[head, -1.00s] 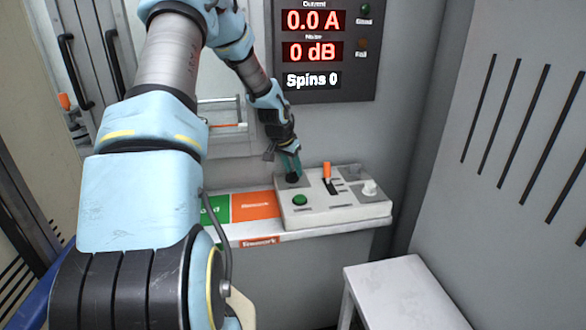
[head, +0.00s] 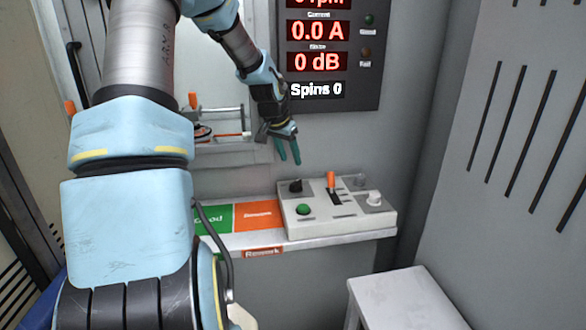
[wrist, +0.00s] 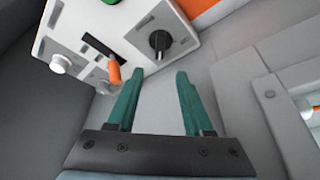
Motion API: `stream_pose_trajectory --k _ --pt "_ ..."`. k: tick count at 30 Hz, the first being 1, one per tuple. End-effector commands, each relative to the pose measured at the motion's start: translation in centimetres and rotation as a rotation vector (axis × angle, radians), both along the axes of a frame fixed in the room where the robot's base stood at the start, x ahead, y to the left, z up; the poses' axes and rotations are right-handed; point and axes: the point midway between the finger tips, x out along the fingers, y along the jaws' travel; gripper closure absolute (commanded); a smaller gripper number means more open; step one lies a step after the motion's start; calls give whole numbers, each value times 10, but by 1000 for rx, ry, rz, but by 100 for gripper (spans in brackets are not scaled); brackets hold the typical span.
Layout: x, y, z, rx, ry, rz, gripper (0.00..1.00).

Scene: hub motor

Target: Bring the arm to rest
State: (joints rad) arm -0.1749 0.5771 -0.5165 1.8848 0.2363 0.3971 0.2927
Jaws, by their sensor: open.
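My gripper (head: 289,151) is open and empty, with two green fingers. In the head view it hangs above the back left part of the control box, apart from it. In the wrist view its fingers (wrist: 158,82) point toward the box, with nothing between them. The control box (head: 348,215) is light grey and stands on a shelf. It carries a black knob (head: 295,186), a green button (head: 303,209), an orange-handled lever (head: 331,180) and a white knob (head: 374,198). The black knob also shows in the wrist view (wrist: 159,41).
A display panel (head: 330,75) on the wall reads 0.0 A, 0 dB and Spins 0. A green pad (head: 213,219) and an orange pad (head: 259,215) lie left of the box. A white stool (head: 405,300) stands at lower right. A slotted grey panel (head: 500,190) rises at right.

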Motion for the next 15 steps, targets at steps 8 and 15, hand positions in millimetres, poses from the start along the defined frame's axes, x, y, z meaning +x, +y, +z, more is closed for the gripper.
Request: stream_pose_trajectory --k 8,15 --pt "-4 2 10 0 2 1 49" --pt "-8 4 10 5 5 4 49"
